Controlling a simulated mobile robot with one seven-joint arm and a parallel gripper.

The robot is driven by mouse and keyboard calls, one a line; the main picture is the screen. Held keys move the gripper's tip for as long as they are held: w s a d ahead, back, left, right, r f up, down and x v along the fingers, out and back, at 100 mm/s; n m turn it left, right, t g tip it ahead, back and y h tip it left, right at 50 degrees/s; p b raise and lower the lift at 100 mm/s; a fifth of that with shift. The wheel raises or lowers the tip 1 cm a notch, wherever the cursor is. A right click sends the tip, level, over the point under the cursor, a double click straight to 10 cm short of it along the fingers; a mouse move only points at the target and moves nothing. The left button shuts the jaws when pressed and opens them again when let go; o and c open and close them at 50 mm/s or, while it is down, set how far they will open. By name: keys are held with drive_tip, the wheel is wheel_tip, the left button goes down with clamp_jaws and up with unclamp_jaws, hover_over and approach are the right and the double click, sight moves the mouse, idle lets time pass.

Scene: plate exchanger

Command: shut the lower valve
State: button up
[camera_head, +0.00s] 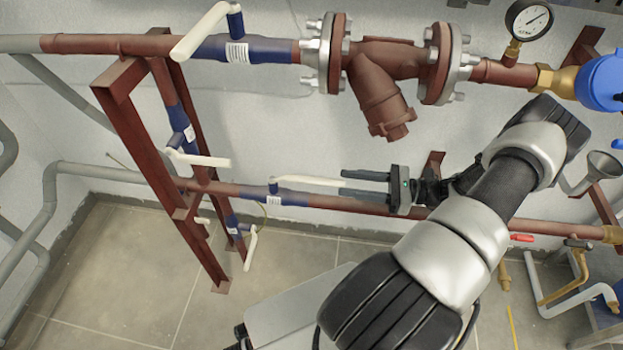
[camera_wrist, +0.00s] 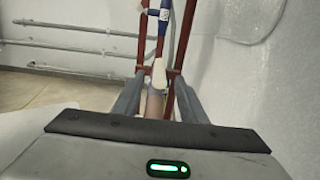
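The blue valve body (camera_head: 290,198) sits on the lower horizontal red-brown pipe. Its long white handle (camera_head: 310,181) points right, along the pipe, toward my gripper. My gripper (camera_head: 344,183) is open just right of the handle, level with it, with its fingers pointing left. The handle's end lies at or between the fingertips, and I cannot see contact. In the wrist view my open gripper (camera_wrist: 157,85) has one finger on each side, with the white handle (camera_wrist: 158,72) showing between them. The pipe (camera_wrist: 155,104) runs below and behind it.
An upper pipe holds another blue valve with a white handle (camera_head: 202,32) and a strainer (camera_head: 380,85). A red-brown frame (camera_head: 140,150) stands left, with more valve handles (camera_head: 200,160) (camera_head: 250,248) near it. A wall lies behind the pipes.

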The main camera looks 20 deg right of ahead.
sight(312, 178)
drive_tip(key=b+x, duration=0.1)
drive_tip(key=x, duration=0.9)
drive_tip(key=shift+w+a, duration=0.25)
clamp_jaws()
